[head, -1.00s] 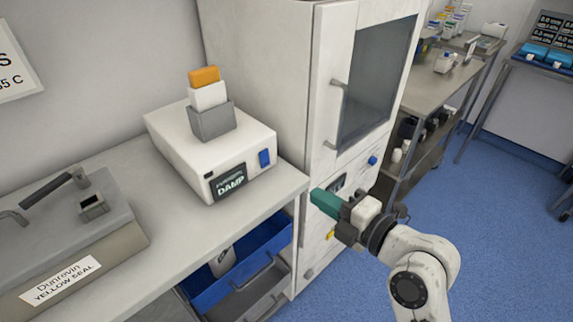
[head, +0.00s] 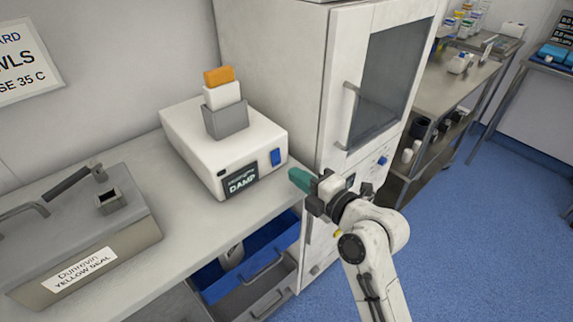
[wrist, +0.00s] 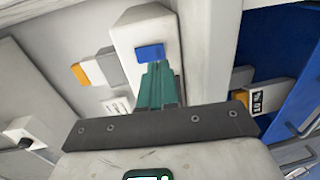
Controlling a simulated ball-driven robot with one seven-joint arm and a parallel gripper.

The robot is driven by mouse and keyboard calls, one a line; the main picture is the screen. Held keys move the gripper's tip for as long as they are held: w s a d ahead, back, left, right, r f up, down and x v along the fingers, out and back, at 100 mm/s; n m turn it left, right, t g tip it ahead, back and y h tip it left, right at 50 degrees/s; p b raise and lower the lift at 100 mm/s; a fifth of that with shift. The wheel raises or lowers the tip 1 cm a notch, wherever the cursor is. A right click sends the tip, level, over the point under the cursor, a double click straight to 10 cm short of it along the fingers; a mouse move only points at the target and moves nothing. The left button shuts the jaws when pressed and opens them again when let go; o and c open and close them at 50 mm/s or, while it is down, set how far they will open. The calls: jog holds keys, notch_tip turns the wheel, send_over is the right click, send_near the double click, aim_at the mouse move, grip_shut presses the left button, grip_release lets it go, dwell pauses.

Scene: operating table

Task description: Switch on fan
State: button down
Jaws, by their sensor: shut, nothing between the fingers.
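A white box device (head: 225,150) stands on the counter, with a dark display reading "DAMP" and a blue rocker switch (head: 276,158) on its front. A grey holder (head: 226,119) with white and orange blocks sits on top of it. No part labelled as a fan shows. My gripper (head: 297,178) has green fingers, shut and empty, just right of and below the blue switch in the head view. In the wrist view the fingertips (wrist: 158,70) point at the blue switch (wrist: 150,52) and overlap its lower edge; I cannot tell whether they touch.
A white cabinet (head: 275,70) with a glass door and handles stands just right of the counter. An open blue drawer (head: 258,262) is below. A grey unit labelled "YELLOW SEAL" (head: 90,240) sits at the left of the counter (head: 190,235).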

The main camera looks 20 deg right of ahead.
aim_at(278, 164)
jog(key=shift+p+x, duration=0.4)
jog(key=shift+x, duration=1.9)
jog(key=shift+f, duration=0.15)
jog(key=shift+f+b, duration=0.15)
jog(key=shift+b, duration=0.5)
jog(key=shift+w+b, duration=0.15)
jog(key=shift+b, duration=0.25)
jog(key=shift+r, duration=0.25)
jog(key=shift+a, duration=0.1)
jog(key=shift+f, duration=0.15)
